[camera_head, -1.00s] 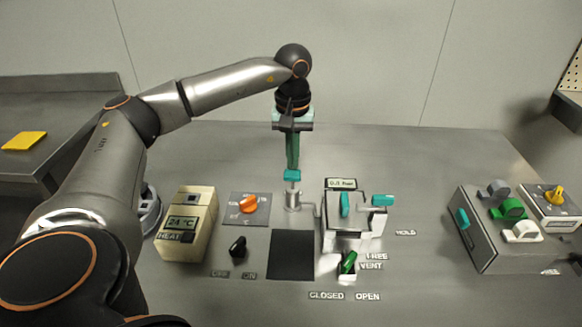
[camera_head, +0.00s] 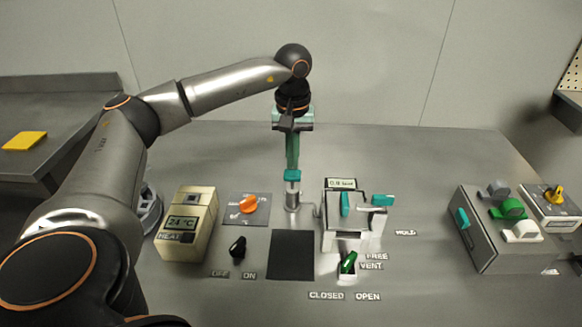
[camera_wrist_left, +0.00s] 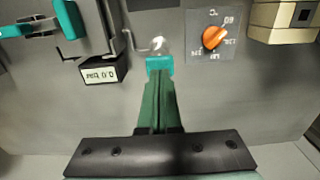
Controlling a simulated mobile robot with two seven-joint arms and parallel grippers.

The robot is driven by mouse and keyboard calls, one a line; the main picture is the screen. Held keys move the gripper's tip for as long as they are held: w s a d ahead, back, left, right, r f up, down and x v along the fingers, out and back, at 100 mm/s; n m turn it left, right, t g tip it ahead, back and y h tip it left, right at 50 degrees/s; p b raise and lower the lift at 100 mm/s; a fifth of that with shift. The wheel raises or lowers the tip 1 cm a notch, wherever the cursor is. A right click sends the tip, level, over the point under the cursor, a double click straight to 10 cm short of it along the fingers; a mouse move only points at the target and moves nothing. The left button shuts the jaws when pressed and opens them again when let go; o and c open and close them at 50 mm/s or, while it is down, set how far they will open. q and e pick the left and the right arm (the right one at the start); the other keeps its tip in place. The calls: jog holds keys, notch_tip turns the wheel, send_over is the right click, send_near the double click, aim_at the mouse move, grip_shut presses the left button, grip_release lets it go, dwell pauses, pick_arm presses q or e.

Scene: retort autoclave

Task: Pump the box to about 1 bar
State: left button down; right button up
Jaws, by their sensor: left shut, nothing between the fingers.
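The box (camera_head: 345,235) is a silver block with teal handles on top, right of the table's middle. The wrist view also shows the knob (camera_wrist_left: 159,64) at the fingertips. My right gripper is out of view.
A green-handled vent lever (camera_head: 348,262) stands in front of the box, by CLOSED and OPEN labels. A beige heater unit (camera_head: 187,224), an orange dial (camera_head: 249,204) and a black switch (camera_head: 238,247) lie left. A grey valve block (camera_head: 490,245) stands right.

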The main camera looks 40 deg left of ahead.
aim_at(292, 174)
pick_arm(q)
jog(key=shift+f, duration=0.15)
jog(key=shift+f+b, duration=0.8)
jog(key=shift+f, duration=0.4)
jog(key=shift+s+f+b, duration=0.1)
jog(key=shift+f+b, duration=0.4)
jog(key=shift+f, duration=0.4)
dwell(0.4)
jog(key=shift+r+p, duration=0.85)
jog(key=shift+r, duration=0.05)
